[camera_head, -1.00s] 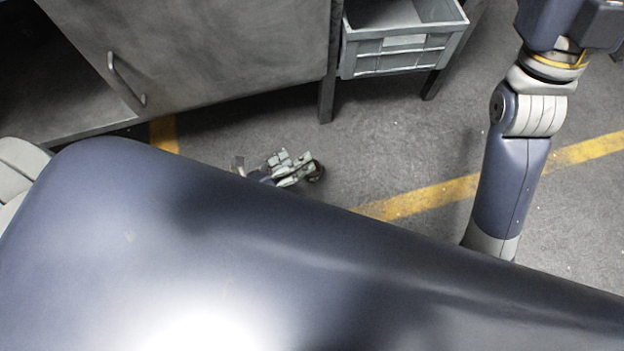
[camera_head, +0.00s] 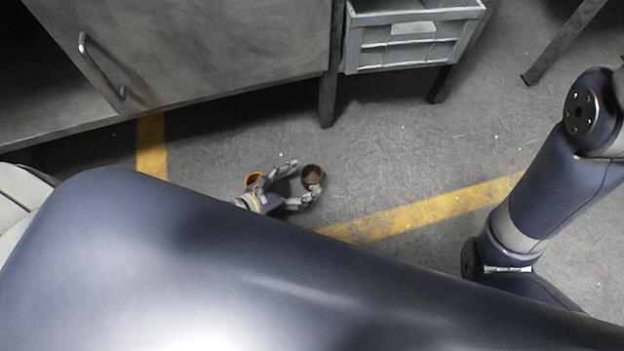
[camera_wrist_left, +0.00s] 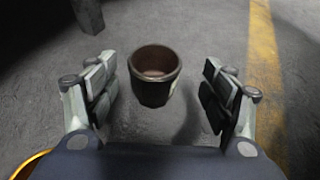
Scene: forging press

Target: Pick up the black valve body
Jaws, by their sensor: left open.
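The black valve body (camera_head: 313,176) is a short, dark, hollow cylinder with a reddish-brown inside. In the head view it lies at the open end of my left gripper (camera_head: 303,183). In the left wrist view the valve body (camera_wrist_left: 154,76) shows centred between the two spread fingers of my left gripper (camera_wrist_left: 162,92), with a gap on each side. The gripper is open and holds nothing. My right gripper is not in view.
A grey metal cabinet (camera_head: 190,45) with a handle stands at the upper left. A grey crate (camera_head: 412,38) sits on a legged stand to its right. Yellow lines (camera_head: 430,211) cross the grey floor, which is clear around the gripper.

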